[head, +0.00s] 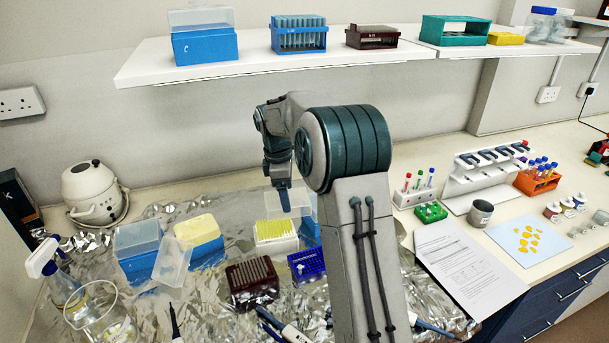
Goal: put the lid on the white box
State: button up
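The white box (277,246) stands open on the foil-covered bench, with rows of yellow tips showing in its top. My gripper (285,205) points down just above and behind the box's right side. A clear lid (300,203) shows around its fingertips, above the white box and apart from its rim as far as I can see. The fingers look shut on this lid, seen edge-on, so the grip itself is partly hidden. My arm covers the area to the right of the box.
A blue box (309,236) stands close to the white box's right, partly behind my arm. A dark red rack (252,284) and a blue rack (306,266) stand in front. Another clear lid (173,261) leans by a yellow-topped blue box (200,238). A shelf (260,66) hangs above.

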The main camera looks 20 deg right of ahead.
aim_at(272, 197)
jog(key=a, duration=0.1)
jog(key=w+a+f+p, duration=0.1)
jog(key=a+p, duration=0.1)
jog(key=shift+w+a+f, duration=0.2)
jog(key=shift+w+a, duration=0.05)
jog(key=shift+a, duration=0.1)
jog(key=shift+n, duration=0.3)
jog(key=shift+f+b, duration=1.5)
jog(key=shift+f, duration=0.65)
jog(key=shift+f, duration=0.55)
jog(key=shift+f+b, duration=0.5)
jog(key=shift+f, duration=0.2)
jog(key=shift+f, duration=0.15)
jog(key=shift+f, duration=0.3)
jog(key=o, duration=1)
